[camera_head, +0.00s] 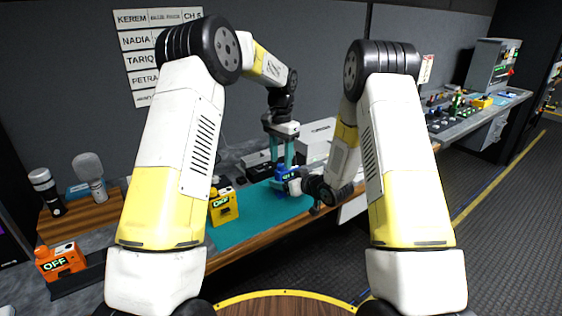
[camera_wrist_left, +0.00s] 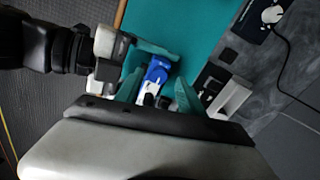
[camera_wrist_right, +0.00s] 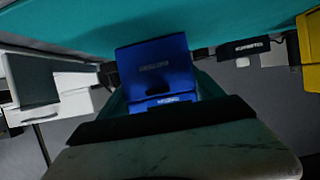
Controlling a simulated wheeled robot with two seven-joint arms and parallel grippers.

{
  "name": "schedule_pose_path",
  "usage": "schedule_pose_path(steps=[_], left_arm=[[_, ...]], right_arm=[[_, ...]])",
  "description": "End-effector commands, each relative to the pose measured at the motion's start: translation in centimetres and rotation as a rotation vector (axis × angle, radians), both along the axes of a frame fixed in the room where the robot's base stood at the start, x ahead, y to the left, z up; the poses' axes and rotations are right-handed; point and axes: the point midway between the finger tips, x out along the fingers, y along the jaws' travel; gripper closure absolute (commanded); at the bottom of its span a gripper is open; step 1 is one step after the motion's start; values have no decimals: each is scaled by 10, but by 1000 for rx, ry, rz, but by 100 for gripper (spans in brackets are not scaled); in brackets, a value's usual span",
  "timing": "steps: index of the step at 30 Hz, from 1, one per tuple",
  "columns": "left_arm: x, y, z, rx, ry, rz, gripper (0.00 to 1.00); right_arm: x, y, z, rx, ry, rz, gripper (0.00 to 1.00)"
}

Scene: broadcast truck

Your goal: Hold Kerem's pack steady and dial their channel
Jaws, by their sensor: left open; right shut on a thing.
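A blue pack (camera_head: 281,172) stands on the teal mat (camera_head: 240,232), with a small lit display facing me whose channel is too small to read surely. In the right wrist view the blue pack (camera_wrist_right: 155,65) fills the middle. My right gripper (camera_head: 292,186) is shut on the pack from the right, low down. My left gripper (camera_head: 281,155) points down over the pack, open, its teal fingers apart. In the left wrist view the pack's top (camera_wrist_left: 158,70) with a pale knob-like part lies between the left fingers. Whether they touch it is unclear.
A yellow pack (camera_head: 224,206) reading OFF stands on the mat's left. An orange pack (camera_head: 60,262) reading OFF is far left, near microphones (camera_head: 90,177). Wall labels (camera_head: 150,18) list KEREM first with a channel. Dark and white boxes stand behind the mat.

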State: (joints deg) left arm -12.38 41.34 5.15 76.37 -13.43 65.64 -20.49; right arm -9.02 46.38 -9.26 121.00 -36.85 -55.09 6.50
Motion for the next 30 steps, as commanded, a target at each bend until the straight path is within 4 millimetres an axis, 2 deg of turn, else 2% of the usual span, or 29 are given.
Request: schedule_pose_path(steps=[9, 15, 20, 30], left_arm=[[1, 0, 69, -1, -7, 0, 54], [1, 0, 96, -1, -4, 0, 54], [1, 0, 105, 1, -2, 0, 54], [1, 0, 105, 0, -1, 0, 54]], right_arm=[[0, 0, 0, 0, 0, 0, 74], [0, 0, 0, 1, -1, 0, 74], [0, 0, 0, 0, -1, -1, 74], [0, 0, 0, 0, -1, -1, 74]])
